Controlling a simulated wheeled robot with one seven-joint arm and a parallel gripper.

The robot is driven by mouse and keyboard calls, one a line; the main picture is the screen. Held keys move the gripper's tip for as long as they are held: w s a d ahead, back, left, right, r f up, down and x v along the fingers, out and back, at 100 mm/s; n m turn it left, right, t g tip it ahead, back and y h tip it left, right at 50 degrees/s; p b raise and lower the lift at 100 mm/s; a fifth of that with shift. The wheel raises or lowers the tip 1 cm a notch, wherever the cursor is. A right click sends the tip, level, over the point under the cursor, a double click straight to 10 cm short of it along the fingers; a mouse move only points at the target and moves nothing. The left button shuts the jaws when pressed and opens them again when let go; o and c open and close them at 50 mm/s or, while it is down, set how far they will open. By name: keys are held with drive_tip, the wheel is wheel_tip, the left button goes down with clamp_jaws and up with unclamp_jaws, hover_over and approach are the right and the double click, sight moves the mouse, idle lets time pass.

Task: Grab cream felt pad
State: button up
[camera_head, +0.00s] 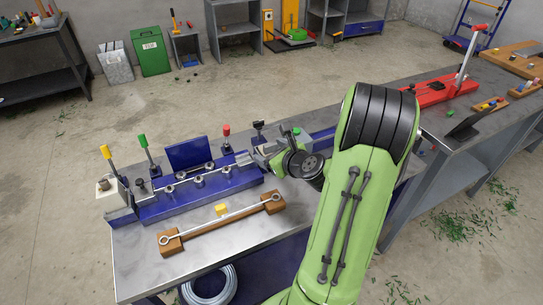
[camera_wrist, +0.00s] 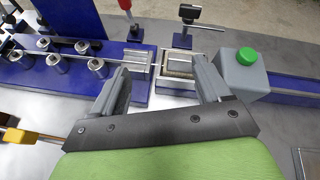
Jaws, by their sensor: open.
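A cream felt pad (camera_wrist: 179,66) appears as a small beige piece in a framed slot on the blue fixture, in the wrist view. It lies beyond my gripper (camera_wrist: 160,70), in line with the space between the two fingers and closer to the right one. The fingers are spread apart and nothing is held between them. In the head view my gripper (camera_head: 262,154) is at the right end of the blue fixture (camera_head: 200,190), and the pad cannot be made out there.
A red-topped lever (camera_wrist: 127,12) and a dark T-handle (camera_wrist: 188,24) rise behind. A rod on wooden blocks (camera_head: 220,219) lies at the bench front, with a yellow block at its middle.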

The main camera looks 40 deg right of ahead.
sight(274, 145)
drive_tip(key=w+d+f+m, duration=0.1)
drive_tip(key=w+d+f+m+h, duration=0.1)
drive_tip(key=w+d, duration=0.1)
drive_tip(key=w+d+f+m, duration=0.2)
drive_tip(key=shift+w+d, duration=0.1)
drive_tip(key=shift+w, duration=0.1)
drive_tip(key=shift+h, duration=0.3)
drive_tip(key=c, duration=0.8)
